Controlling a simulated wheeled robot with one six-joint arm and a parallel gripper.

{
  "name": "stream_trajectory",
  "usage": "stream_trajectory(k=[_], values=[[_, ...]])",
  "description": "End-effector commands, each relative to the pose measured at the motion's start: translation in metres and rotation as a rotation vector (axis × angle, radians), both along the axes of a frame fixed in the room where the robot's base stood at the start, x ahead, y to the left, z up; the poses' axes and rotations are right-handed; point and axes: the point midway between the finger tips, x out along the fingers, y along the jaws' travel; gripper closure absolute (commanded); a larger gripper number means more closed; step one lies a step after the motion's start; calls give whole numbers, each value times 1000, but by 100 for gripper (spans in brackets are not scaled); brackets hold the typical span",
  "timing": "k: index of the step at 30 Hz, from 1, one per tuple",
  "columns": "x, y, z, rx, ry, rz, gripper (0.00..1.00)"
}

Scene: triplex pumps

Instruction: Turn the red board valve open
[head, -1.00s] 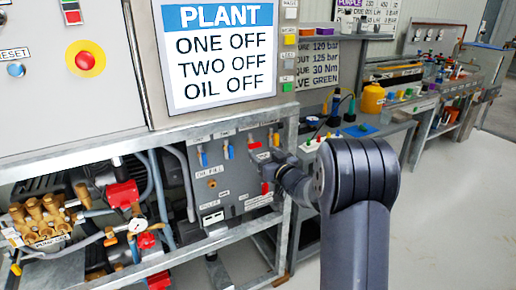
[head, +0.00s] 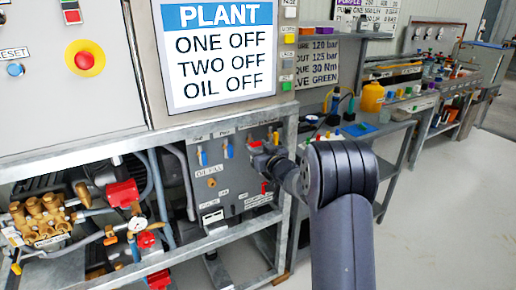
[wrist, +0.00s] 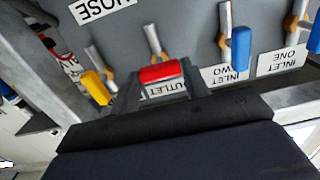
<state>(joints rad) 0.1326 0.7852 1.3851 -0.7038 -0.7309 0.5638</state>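The red board valve handle (wrist: 161,72) lies crosswise below its pipe stub in the wrist view, close to the "OUTLET" label. My gripper (wrist: 160,78) has one finger at each side of it, spread apart with the red handle between. Whether the fingers touch it is not clear. In the head view my gripper (head: 257,158) reaches the valve board (head: 240,185) from the right. There a bit of red (head: 255,143) shows just above it; the rest of that valve is hard to make out.
Blue handles (wrist: 241,48) (wrist: 315,37) at the inlet labels lie to the right in the wrist view, and a yellow handle (wrist: 96,87) to the left. The steel frame (head: 285,190) runs around the board. A lower red handle (head: 264,187) sits below my gripper.

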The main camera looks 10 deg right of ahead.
Motion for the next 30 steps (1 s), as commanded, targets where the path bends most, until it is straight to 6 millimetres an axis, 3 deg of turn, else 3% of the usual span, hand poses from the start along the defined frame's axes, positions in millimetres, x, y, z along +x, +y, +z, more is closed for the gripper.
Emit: stream_trajectory(k=[8,20,30], values=[[0,0,0,0,0,0,79],[0,0,-2,-80,-27,0,79],[0,1,-4,-339,-112,0,79]])
